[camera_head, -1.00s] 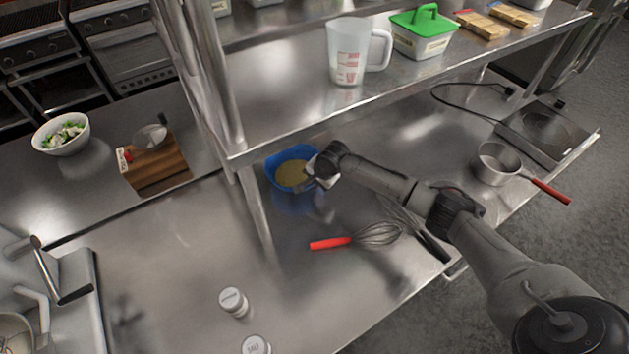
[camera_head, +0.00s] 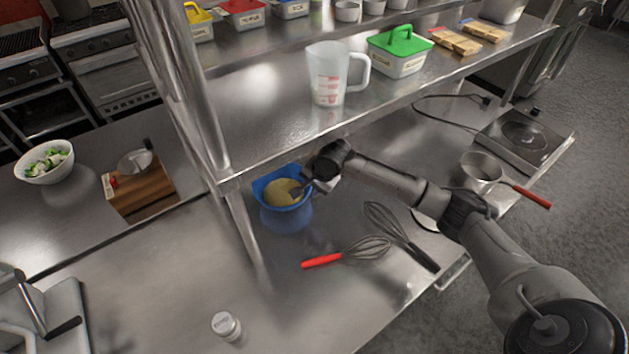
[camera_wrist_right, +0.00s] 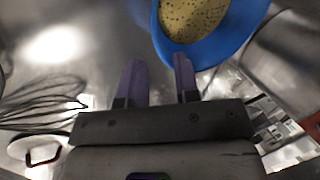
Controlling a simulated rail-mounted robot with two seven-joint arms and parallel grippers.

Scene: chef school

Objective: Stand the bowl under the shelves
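The blue bowl (camera_head: 268,197) holds a yellowish, speckled mass. It is on the steel counter, by the front left post and beneath the front edge of the shelves (camera_head: 268,150). It looks upright, with a blue reflection below it. My right gripper (camera_head: 303,190) is at the bowl's right rim. In the right wrist view its two fingers (camera_wrist_right: 158,72) are apart, with counter visible between them. The bowl (camera_wrist_right: 205,52) is just beyond the tips, overlapping one finger; whether they touch is unclear. My left gripper is out of view.
A red-handled whisk (camera_head: 345,253) and a dark-handled whisk (camera_head: 400,236) lie in front of my right arm. A saucepan (camera_head: 482,172) and hot plate (camera_head: 520,137) are to the right. A white-lidded shaker (camera_head: 226,325) stands in front.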

